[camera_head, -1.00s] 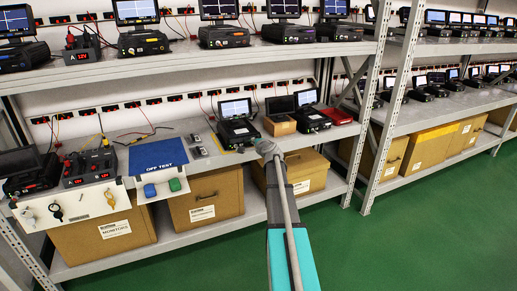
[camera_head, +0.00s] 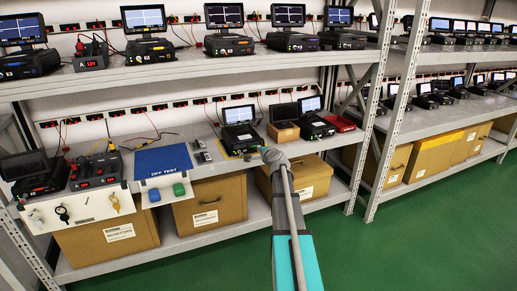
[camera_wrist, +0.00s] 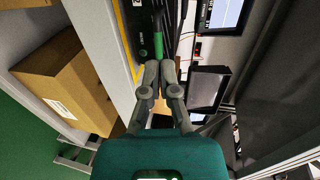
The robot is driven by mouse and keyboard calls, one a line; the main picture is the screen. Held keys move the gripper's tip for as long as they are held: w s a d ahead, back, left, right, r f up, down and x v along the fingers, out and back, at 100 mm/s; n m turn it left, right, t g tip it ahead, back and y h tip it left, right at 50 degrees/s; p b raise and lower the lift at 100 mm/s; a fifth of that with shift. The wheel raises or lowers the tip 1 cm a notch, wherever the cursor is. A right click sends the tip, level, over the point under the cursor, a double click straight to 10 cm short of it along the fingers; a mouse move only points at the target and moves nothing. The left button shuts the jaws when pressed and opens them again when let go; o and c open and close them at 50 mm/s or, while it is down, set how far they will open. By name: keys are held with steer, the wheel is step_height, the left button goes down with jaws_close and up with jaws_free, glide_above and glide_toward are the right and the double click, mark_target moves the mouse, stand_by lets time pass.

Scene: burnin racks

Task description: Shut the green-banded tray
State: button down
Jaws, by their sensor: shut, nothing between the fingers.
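A black unit with a lit screen (camera_head: 238,137) stands on the lower shelf, close behind my gripper. In the wrist view a narrow green band (camera_wrist: 158,45) shows on a dark part at the unit's front, just ahead of the fingertips. I take this as the green-banded tray, but its extent is hidden and I cannot tell how far out it stands. My gripper (camera_head: 268,153) is at the shelf's front edge, right of the unit's front. In the wrist view its fingers (camera_wrist: 166,66) are together and empty. I cannot tell whether they touch the band.
A wooden box (camera_head: 285,132), another screened unit (camera_head: 317,128) and a red case (camera_head: 342,123) stand to the right. A blue mat (camera_head: 162,160) lies left. Cardboard boxes (camera_head: 208,204) fill the level below. A rack post (camera_head: 362,160) stands right; green floor is clear in front.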

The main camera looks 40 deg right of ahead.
steer(key=p+v, duration=0.2)
steer(key=v, duration=0.8)
steer(key=shift+r, duration=0.1)
stand_by(0.3)
steer(key=a+f+n+g+y, duration=0.2)
steer(key=a+f+n, duration=0.15)
steer(key=a, duration=0.55)
steer(key=a+f+n+g+y, duration=0.2)
steer(key=a+n+y, duration=0.15)
steer(key=a, duration=0.55)
steer(key=a+f+n+g+y, duration=0.1)
steer(key=a+f+n+g, duration=0.15)
steer(key=a+n, duration=0.45)
steer(key=s+a+f+n+g+h, duration=0.1)
steer(key=s+a+f+n+g, duration=0.25)
steer(key=s+a, duration=0.5)
steer(key=s+a+f+n+g+h, duration=0.25)
steer(key=s+a+g, duration=0.25)
steer(key=s+a, duration=0.4)
step_height(320, 180, up, 32)
steer(key=p, duration=3.3)
steer(key=shift+w+a+r+n+y, duration=0.25)
steer(key=shift+w+n+y, duration=0.05)
steer(key=shift+n+y, duration=0.1)
